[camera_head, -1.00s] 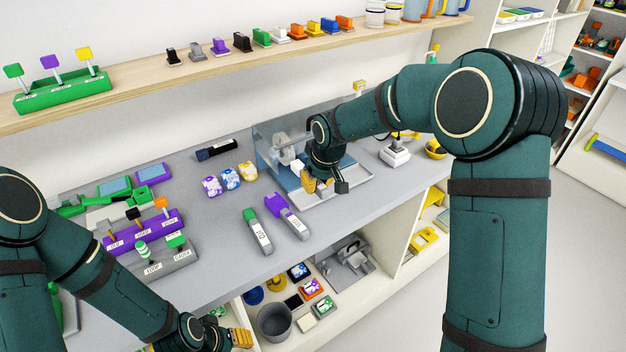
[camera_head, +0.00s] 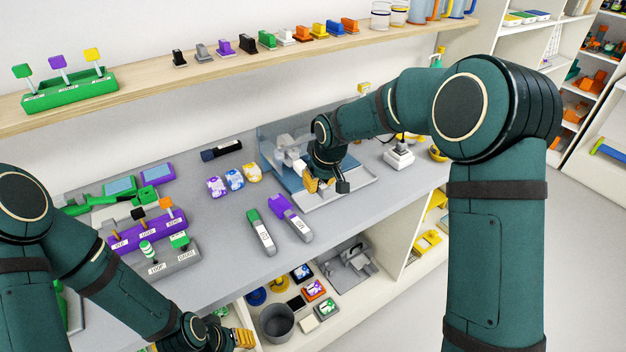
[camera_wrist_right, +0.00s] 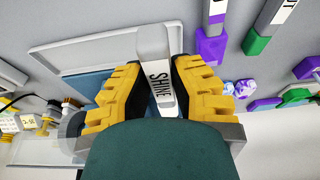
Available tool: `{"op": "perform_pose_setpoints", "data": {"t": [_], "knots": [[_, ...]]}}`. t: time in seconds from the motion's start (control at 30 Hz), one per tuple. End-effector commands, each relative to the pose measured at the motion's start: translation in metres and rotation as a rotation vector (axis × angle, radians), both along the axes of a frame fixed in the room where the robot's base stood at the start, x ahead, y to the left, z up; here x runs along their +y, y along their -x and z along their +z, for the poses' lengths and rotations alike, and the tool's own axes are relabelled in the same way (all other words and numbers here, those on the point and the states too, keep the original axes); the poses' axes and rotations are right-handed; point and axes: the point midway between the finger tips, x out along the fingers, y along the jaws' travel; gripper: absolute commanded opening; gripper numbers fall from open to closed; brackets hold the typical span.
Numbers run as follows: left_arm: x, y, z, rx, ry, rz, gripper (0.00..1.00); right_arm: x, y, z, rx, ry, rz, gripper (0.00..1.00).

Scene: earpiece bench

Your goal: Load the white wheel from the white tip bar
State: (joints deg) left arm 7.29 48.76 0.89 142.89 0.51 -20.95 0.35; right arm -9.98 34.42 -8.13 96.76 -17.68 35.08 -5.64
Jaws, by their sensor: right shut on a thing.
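My right gripper (camera_head: 328,186) is over the pale tray at the front of a clear-sided machine. In the right wrist view its yellow fingers (camera_wrist_right: 157,88) are shut on a whitish bar (camera_wrist_right: 153,42) labelled SHINE. The bar's far end sticks out past the fingers over the tray. The bar is hardly visible in the head view. A pale rounded part (camera_head: 291,143) inside the machine may be the white wheel; the clear guard and my arm partly cover it. My left gripper (camera_head: 240,338) is low at the bottom edge, partly cut off.
A green-tipped bar (camera_head: 262,233) and a purple-tipped bar (camera_head: 291,218) lie on the bench left of the tray (camera_head: 368,181). Colourful small blocks (camera_head: 235,179) lie behind them. A purple rack (camera_head: 150,231) stands at left. A small white-based device (camera_head: 398,158) stands right of the tray.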

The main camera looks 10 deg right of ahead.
Motion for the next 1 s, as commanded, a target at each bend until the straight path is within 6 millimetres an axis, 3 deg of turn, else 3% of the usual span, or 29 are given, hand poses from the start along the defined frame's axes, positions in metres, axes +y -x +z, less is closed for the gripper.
{"op": "perform_pose_setpoints", "data": {"t": [1.0], "knots": [[0.0,-0.0001,-0.0015,0.0,0.0,0.0,0.47,0.0055,0.0017,0.0005,-0.001,0.0,0.0,0.0]]}}
